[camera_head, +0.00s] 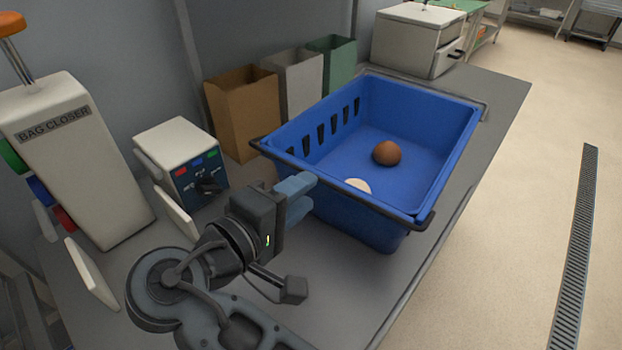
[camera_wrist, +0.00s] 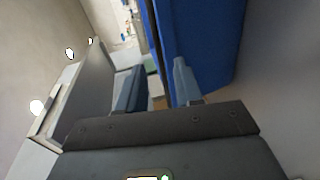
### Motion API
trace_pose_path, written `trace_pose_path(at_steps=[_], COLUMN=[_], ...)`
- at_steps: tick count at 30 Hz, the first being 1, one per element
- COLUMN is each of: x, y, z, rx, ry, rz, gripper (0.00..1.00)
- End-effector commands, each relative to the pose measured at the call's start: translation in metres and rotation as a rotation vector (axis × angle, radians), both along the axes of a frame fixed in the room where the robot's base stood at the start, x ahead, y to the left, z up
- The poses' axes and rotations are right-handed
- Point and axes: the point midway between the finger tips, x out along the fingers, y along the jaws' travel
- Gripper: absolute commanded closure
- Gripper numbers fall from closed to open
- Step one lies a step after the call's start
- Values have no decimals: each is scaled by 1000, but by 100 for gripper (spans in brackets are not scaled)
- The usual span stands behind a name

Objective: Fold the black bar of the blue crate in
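The blue crate (camera_head: 428,140) stands upright on the grey table in the head view. Its black bar (camera_head: 385,211) runs along the near rim, with end corners jutting out past the crate. A second dark bar (camera_head: 484,108) shows at the far rim. My gripper (camera_head: 304,188) is at the near face of the crate, close to the bar's left half. Its blue-grey fingers point toward the crate. In the wrist view the fingers of my gripper (camera_wrist: 157,85) are apart, with the blue crate wall (camera_wrist: 205,40) beside and beyond the right finger. Whether a finger touches the bar cannot be told.
A brown round item (camera_head: 387,152) and a pale one (camera_head: 358,186) lie in the crate. A control box (camera_head: 182,160) and the bag closer (camera_head: 75,150) stand left. Brown (camera_head: 243,112), white and green bags stand behind.

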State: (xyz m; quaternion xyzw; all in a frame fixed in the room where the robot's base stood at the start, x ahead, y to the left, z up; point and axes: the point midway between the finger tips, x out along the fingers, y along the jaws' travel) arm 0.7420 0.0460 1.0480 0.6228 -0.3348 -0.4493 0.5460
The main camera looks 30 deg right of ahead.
Motion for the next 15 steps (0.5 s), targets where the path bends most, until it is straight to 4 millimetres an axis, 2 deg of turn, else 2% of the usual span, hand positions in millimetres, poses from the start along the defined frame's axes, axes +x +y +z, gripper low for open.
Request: trace_pose_path(at_steps=[1,6,15], x=[2,10,13], y=[-9,-26,-33], z=[-1,-5,-7], rx=[-1,0,1], ry=[3,0,0], rz=[-5,-2,0], gripper=[65,65,65])
